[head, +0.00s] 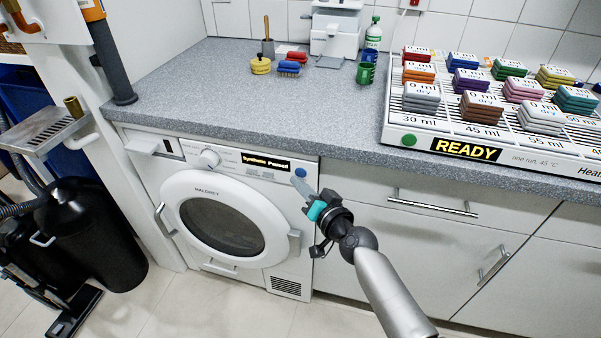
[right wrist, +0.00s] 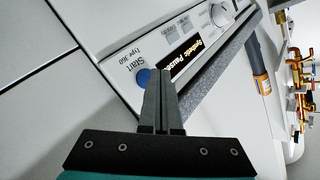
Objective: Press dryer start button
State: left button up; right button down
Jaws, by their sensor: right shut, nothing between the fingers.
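The dryer (head: 222,212) is a white front-loader under the grey counter, with its round door shut. Its blue start button (head: 300,173) sits at the right end of the panel, beside a lit display (head: 265,161) that reads "Synthetic" and a partly legible "Paused". In the right wrist view the button (right wrist: 143,77) is labelled "Start". My right gripper (head: 297,182) is shut and empty, its fingertips just below the button in the head view. In the right wrist view the fingertips (right wrist: 159,72) slightly overlap the button's edge; I cannot tell whether they touch it. My left gripper is out of view.
The counter edge (head: 345,160) overhangs just above the panel. A round knob (head: 209,157) is left of the display. Drawers with bar handles (head: 432,202) are to the right. A black bin (head: 90,235) stands left of the dryer.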

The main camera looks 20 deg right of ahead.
jog(key=shift+w, duration=0.1)
dwell(0.7)
jog(key=shift+w+d, duration=0.2)
jog(key=shift+w, duration=0.05)
